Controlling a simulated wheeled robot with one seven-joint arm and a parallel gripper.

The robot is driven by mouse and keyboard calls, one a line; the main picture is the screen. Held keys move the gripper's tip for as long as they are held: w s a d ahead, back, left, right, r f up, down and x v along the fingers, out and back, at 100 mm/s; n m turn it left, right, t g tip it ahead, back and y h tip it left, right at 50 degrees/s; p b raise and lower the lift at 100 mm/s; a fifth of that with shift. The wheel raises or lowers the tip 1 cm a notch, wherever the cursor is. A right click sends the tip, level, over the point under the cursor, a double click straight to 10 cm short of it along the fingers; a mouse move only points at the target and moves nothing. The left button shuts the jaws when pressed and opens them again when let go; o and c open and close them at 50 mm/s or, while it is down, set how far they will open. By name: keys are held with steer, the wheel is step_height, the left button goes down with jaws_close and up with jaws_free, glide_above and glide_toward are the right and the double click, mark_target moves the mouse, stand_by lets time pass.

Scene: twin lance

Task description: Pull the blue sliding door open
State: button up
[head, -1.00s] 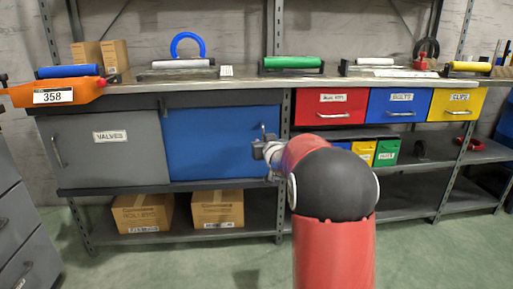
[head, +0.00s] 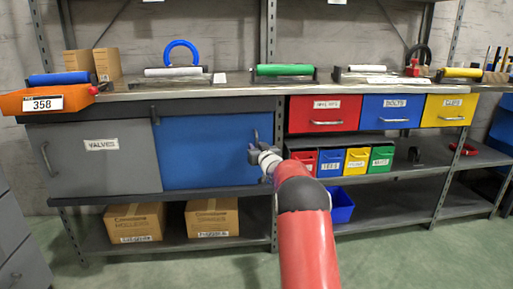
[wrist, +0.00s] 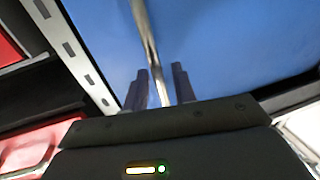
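The blue sliding door (head: 205,155) fills the right part of the cabinet, beside the grey door labelled VALVES (head: 95,160). Its upright metal handle (head: 256,136) is near its right edge. My gripper (head: 255,151) is at this handle, and my arm hides part of the door's lower right corner. In the wrist view, the two dark fingers (wrist: 162,88) stand apart in front of the blue door (wrist: 235,45). The handle bar (wrist: 146,35) runs down between them, with narrow gaps on both sides. The fingers are not visibly closed on it.
A metal post (head: 281,115) stands just right of the blue door. Red, blue and yellow drawers (head: 325,113) and small bins (head: 357,160) are farther right. Cardboard boxes (head: 212,217) sit on the shelf below. The worktop holds rollers and an orange bin (head: 45,101).

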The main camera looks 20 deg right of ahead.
steer(key=shift+w, duration=0.1)
steer(key=shift+c, duration=0.5)
jaws_close()
